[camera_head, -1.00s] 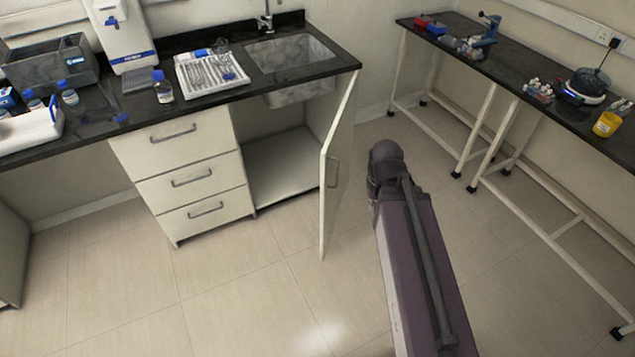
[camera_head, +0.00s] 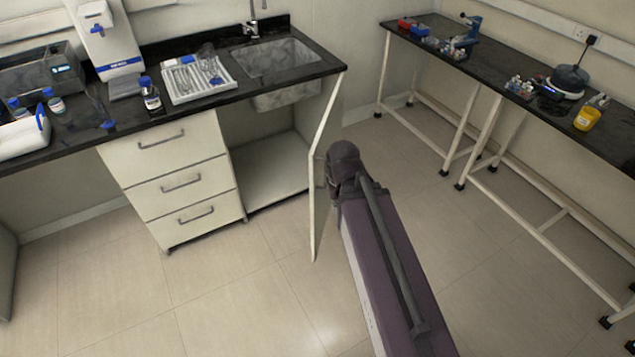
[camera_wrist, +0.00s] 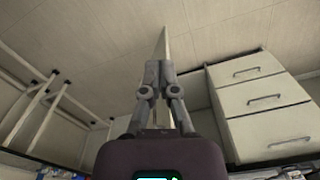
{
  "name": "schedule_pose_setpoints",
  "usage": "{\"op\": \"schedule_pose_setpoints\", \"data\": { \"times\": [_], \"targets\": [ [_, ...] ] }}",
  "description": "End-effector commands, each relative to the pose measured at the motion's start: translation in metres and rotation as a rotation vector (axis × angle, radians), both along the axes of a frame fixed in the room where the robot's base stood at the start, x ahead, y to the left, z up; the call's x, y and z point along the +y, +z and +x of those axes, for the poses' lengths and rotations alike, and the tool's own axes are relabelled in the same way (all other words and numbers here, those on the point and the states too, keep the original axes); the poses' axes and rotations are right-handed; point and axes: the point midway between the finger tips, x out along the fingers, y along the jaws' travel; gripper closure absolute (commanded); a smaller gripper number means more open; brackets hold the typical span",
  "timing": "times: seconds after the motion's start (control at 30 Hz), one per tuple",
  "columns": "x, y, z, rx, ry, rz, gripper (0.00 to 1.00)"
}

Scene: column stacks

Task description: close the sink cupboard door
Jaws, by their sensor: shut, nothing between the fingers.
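The sink cupboard door (camera_head: 320,165) is a thin pale panel, seen nearly edge-on. It stands wide open, swung out from the cupboard's right side below the sink (camera_head: 285,75). The open cupboard interior (camera_head: 270,170) shows to its left. In the wrist view the door (camera_wrist: 163,47) rises edge-on just beyond my fingertips. My gripper (camera_wrist: 160,65) is shut and empty, pointing at the door. In the head view my arm comes from the lower right and ends close to the door's right, outer face. The fingers are mostly hidden there, and I cannot tell whether they touch the door.
White drawers (camera_head: 180,185), all shut, stand left of the cupboard; they also show in the wrist view (camera_wrist: 262,100). A dark-topped bench (camera_head: 500,65) on pale legs runs along the right. The floor (camera_head: 230,300) before the drawers is clear.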

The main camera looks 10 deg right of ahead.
Motion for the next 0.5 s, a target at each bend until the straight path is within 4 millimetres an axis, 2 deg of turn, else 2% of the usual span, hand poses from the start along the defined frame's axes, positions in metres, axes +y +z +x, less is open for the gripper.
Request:
{"op": "schedule_pose_setpoints", "data": {
  "times": [0.17, 0.27, 0.5],
  "targets": [
    [0.001, -0.014, 0.007, 0.000, -0.012, 0.039, 1.00],
    [-0.008, -0.027, 0.014, -0.002, -0.021, 0.082, 1.00],
    [-0.003, -0.066, 0.039, -0.009, -0.065, 0.242, 1.00]
  ]
}}
